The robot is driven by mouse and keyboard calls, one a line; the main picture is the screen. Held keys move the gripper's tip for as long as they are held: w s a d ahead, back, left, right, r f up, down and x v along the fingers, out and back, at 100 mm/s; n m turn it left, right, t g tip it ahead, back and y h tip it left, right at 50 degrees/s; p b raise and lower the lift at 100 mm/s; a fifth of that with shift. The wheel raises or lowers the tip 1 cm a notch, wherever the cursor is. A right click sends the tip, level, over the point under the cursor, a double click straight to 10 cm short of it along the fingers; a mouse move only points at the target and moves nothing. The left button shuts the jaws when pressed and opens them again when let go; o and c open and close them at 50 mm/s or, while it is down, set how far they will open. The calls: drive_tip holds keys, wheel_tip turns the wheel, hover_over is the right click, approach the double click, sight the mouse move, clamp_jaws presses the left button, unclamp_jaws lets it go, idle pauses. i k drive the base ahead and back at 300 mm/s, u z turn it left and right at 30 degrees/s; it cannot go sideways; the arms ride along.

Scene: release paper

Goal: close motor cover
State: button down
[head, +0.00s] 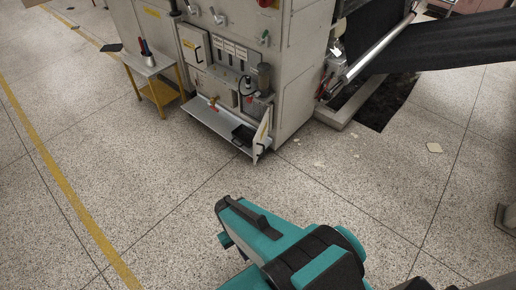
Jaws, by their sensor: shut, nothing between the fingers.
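A pale machine cabinet (295,75) stands at the upper middle, with a low open compartment at its foot. A narrow white panel (262,134) with a yellow mark stands out at the right of this compartment, swung away from the cabinet face; it looks like the motor cover, open. Inside are dark cylindrical parts (264,77) and a black box-like part (243,133) near the panel. My teal and black arm crosses the bottom middle, apart from the cabinet with floor between. I cannot make out my gripper's fingers.
A light ledge (205,124) juts out below the compartment. A small yellow-legged table (148,66) with tools in a cup stands at left. A roller (380,47) and a dark sheet (450,42) are at upper right, beside a floor pit. Speckled floor before the cabinet is clear.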

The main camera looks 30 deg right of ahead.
sight(260, 137)
drive_tip(key=z, duration=0.05)
drive_tip(key=i, duration=1)
drive_tip(key=u, duration=0.05)
